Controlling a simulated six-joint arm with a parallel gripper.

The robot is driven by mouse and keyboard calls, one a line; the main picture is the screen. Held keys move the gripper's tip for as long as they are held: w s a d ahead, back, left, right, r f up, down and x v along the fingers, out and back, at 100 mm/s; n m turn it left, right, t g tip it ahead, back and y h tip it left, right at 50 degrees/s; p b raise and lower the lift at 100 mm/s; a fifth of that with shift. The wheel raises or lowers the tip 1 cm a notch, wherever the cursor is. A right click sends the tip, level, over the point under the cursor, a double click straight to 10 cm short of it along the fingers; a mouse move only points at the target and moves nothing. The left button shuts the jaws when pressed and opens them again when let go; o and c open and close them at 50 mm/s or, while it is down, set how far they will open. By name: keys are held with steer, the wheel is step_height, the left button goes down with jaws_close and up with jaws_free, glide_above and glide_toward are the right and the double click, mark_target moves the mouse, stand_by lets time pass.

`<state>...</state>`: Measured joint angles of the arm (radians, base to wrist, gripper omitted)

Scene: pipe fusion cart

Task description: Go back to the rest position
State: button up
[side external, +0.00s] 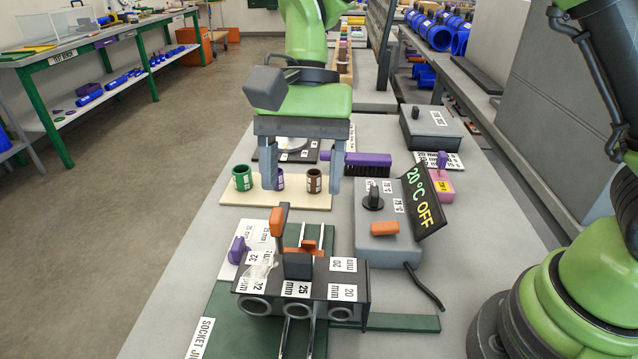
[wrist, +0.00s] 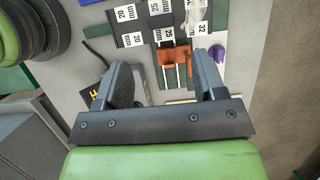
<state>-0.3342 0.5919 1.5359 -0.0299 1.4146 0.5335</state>
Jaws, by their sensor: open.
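My gripper (side external: 301,186) is open and empty, pointing down above the cart. In the side view its two fingers straddle the cream board holding a green socket (side external: 242,178), a purple socket (side external: 280,179) and a brown socket (side external: 314,181). In the wrist view my gripper (wrist: 164,78) also shows open, with nothing between the fingertips. The socket jig (side external: 300,285), with its orange-tipped lever (side external: 277,222), stands nearer the side camera. The jig (wrist: 130,36) appears beyond the fingers in the wrist view.
The heater box (side external: 388,247) reads "20°C OFF" and stands to the right, its cable on the cart top. A purple-handled brush (side external: 355,160) and a grey box (side external: 430,125) lie behind. A purple clamp knob (side external: 238,250) sits left of the jig.

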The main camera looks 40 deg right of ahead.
steer(key=s+d+r+n+t, duration=0.2)
steer(key=s+d+r+t, duration=0.35)
steer(key=d+r, duration=0.3)
steer(key=s+d+n+t, duration=0.1)
steer(key=s+d+t, duration=0.1)
steer(key=s, duration=0.2)
steer(key=s+d+r+n+t+h, duration=0.1)
steer(key=s+d+t, duration=0.1)
steer(key=s, duration=0.3)
steer(key=shift+d+r+n+t, duration=0.3)
steer(key=shift+d+n+t, duration=0.05)
steer(key=shift+d+n, duration=0.05)
